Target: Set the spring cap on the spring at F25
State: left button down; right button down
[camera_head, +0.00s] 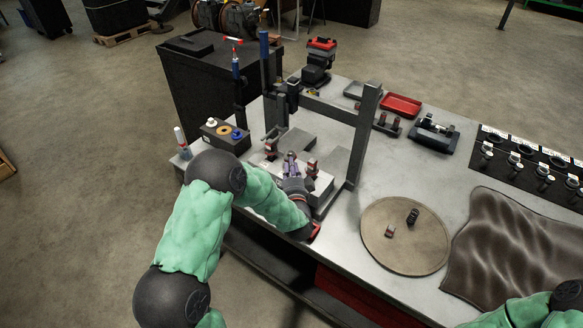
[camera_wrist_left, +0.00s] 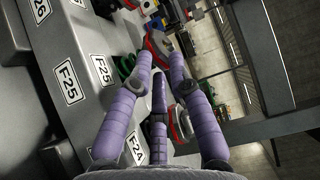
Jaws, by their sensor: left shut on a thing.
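My left gripper (camera_head: 291,157) is over the bench, at the grey block under the press frame. A green spring (camera_wrist_left: 125,66) stands beside the F25 label (camera_wrist_left: 102,68), left of the fingertips. I cannot tell the height of the gap between cap and spring. My right gripper is out of view; only part of its green arm shows at the bottom right.
Red-marked upright parts (camera_head: 312,166) stand close beside the gripper. The press frame's post (camera_head: 362,135) rises to its right. A brown cloth (camera_head: 510,250), a red tray (camera_head: 401,105) and a black rack (camera_head: 530,160) lie further right.

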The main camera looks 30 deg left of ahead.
pick_arm(q)
jog(key=shift+f, duration=0.3)
dwell(0.4)
jog(key=c, duration=0.7)
grip_release()
jog(key=shift+r, duration=0.15)
